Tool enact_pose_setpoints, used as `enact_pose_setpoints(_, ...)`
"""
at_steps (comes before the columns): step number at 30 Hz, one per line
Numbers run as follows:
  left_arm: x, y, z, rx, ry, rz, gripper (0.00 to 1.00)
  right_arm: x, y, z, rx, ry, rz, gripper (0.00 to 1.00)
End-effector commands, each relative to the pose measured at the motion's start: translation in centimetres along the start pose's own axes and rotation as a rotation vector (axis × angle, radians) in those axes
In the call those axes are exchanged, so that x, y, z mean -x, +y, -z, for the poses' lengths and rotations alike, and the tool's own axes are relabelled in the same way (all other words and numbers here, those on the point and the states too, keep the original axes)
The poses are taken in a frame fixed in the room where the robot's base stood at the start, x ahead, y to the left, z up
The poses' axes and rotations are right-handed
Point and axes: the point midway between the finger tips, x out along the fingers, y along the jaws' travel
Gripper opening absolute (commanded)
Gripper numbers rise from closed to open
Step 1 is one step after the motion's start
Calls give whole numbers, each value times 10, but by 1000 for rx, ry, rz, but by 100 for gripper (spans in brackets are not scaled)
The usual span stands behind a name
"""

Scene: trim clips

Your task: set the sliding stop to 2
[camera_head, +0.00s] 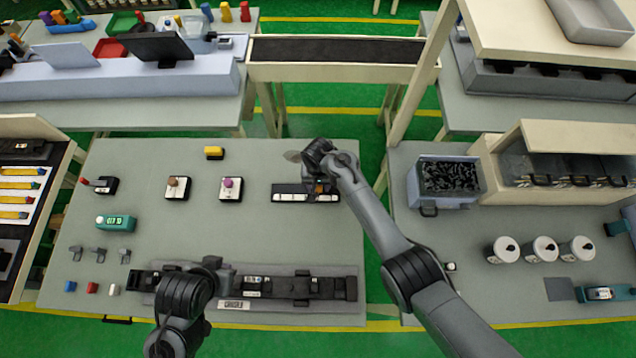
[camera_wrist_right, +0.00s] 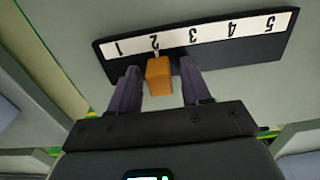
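The sliding stop is an orange block (camera_wrist_right: 158,76) on a dark rail with a white scale (camera_wrist_right: 215,35) numbered 1 to 5. In the right wrist view the block lines up with the 2. The scale also shows in the head view (camera_head: 290,197), at the right part of the table. My right gripper (camera_wrist_right: 160,85) is at the block, one finger on each side. Narrow gaps seem to show between fingers and block, so it looks open around it. My left gripper (camera_head: 212,264) is over the black fixture at the front; its fingers are not clear.
A black fixture (camera_head: 345,288) lies along the table's front. Brown (camera_head: 173,187) and purple (camera_head: 231,188) button boxes, a yellow block (camera_head: 213,153) and a green display (camera_head: 116,222) stand to the left. Small clips and coloured pieces lie at the left front. Table between scale and fixture is clear.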

Motion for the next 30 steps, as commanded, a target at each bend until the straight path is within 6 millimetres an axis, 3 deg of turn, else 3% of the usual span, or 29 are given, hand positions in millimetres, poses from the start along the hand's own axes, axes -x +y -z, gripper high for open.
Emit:
enact_pose_setpoints(9,0,0,0,0,0,0,0,1,0,0,0,0,0,51)
enact_pose_setpoints(14,3,0,1,0,0,0,0,11,-1,0,0,1,2,51)
enact_pose_setpoints(30,15,0,5,0,0,0,0,93,-1,0,0,1,2,51)
